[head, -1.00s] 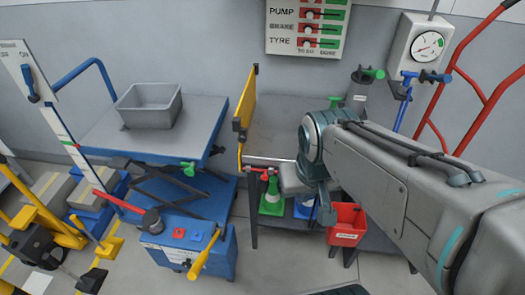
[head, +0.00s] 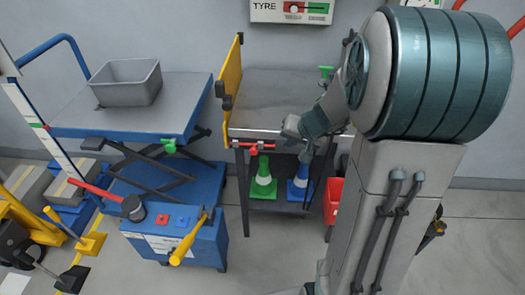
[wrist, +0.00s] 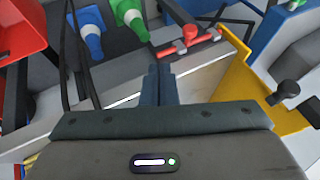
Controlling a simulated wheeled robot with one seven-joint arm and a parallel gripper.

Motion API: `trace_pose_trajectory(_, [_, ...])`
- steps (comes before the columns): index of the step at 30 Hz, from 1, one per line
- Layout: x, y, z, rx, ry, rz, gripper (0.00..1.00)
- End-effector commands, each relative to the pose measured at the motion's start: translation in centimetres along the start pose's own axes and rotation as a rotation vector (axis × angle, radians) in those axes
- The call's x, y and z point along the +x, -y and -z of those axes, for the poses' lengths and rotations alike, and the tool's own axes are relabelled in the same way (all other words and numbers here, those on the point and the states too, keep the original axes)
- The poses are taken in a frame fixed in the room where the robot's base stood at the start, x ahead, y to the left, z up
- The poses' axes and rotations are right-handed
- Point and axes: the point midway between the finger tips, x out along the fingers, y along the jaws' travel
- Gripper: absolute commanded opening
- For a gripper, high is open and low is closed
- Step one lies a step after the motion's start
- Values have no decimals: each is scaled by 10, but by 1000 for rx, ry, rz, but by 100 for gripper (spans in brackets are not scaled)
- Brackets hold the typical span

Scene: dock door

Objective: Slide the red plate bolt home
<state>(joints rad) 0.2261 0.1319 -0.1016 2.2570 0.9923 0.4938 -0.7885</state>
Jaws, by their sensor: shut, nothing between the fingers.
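The red plate bolt (head: 262,147) lies along the front edge of the grey plate (head: 275,97), beside the yellow panel. In the wrist view the red bolt (wrist: 200,46) runs through grey brackets, with a red handle sticking out on one side. My gripper (head: 290,127) is at the plate's front edge, just right of the bolt. In the wrist view my gripper (wrist: 160,72) has its two dark fingers together and empty, close to the bolt's left end. I cannot tell whether they touch it. My arm hides the plate's right part.
The yellow panel (head: 231,90) stands upright at the plate's left edge, with a dark knob. Green (head: 263,180) and blue (head: 298,184) cones stand below. A red bin (head: 333,200) is at the right.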

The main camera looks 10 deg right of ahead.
Motion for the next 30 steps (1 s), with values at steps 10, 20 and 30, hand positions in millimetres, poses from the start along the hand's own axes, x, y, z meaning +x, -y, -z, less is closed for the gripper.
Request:
trace_pose_trajectory(10, [2, 1, 0, -1, 1, 1, 0])
trace_pose_trajectory(20, [56, 0, -2, -1, 5, 1, 0])
trace_pose_trajectory(30, [108, 17, -1, -5, 3, 3, 0])
